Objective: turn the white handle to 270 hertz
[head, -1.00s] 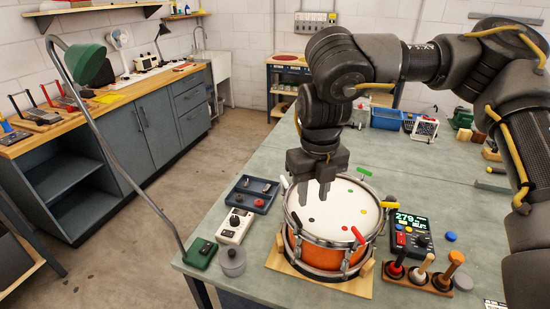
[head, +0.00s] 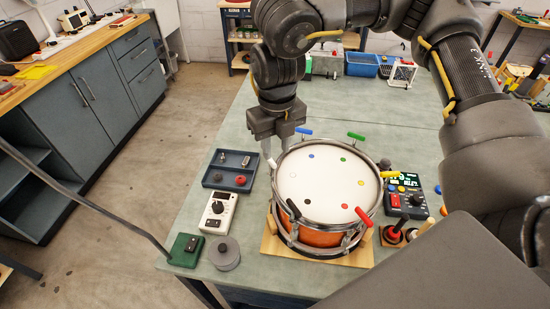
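The drum (head: 325,190) has an orange shell, a white head with coloured dots, and coloured handles around its rim. The white handle (head: 271,161) is at the drum's left rim, towards the back. My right gripper (head: 276,152) points down just above the white handle, with its two fingers apart. I cannot tell whether the handle lies between the fingertips or whether they touch it. The tuner (head: 404,184) with a lit green display stands right of the drum; its reading is too small to tell. My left gripper is not in view.
Blue (head: 304,131), green (head: 356,136), yellow (head: 390,174), red (head: 363,215) and black (head: 294,208) handles surround the rim.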

